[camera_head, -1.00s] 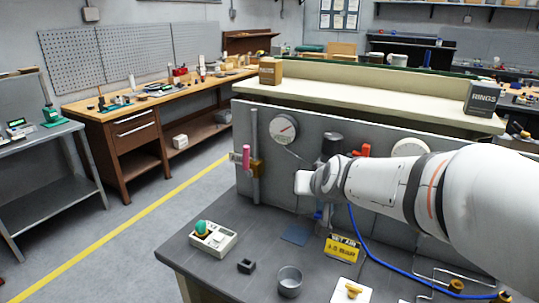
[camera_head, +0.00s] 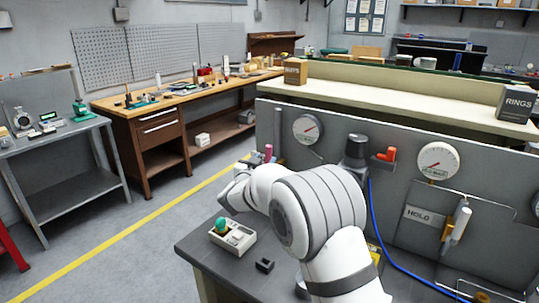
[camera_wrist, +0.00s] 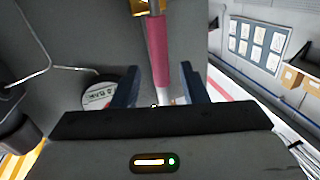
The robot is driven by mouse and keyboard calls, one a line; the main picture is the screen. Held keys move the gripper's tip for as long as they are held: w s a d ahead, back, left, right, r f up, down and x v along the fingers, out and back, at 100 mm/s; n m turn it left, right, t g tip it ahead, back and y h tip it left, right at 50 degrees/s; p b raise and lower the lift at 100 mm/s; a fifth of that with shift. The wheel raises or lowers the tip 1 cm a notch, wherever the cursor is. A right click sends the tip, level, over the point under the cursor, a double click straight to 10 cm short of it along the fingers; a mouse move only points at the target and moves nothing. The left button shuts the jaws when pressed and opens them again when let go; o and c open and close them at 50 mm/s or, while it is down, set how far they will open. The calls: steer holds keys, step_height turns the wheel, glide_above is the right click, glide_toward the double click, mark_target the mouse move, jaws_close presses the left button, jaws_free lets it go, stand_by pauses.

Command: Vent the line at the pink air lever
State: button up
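The pink air lever (camera_head: 268,151) stands upright at the left end of the grey panel, mostly behind my arm in the head view. In the wrist view the pink sleeve of the lever (camera_wrist: 158,45) runs between the two dark fingers of my gripper (camera_wrist: 159,68). The fingers are apart, with a gap visible on each side of the sleeve. I cannot tell how deep the lever lies between them. In the head view my wrist hides the fingers and the lower part of the lever.
A pressure gauge (camera_head: 307,128) and a red-handled valve (camera_head: 386,155) are on the panel to the right. A box with a green knob (camera_head: 232,236) and a black block (camera_head: 264,266) lie on the bench top. A blue hose (camera_head: 374,220) hangs down the panel.

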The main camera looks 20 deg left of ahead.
mark_target(267, 156)
steer(key=w+p, duration=0.1)
steer(key=w, duration=0.4)
steer(key=shift+d, duration=0.15)
steer(key=shift+s, duration=0.1)
jaws_close()
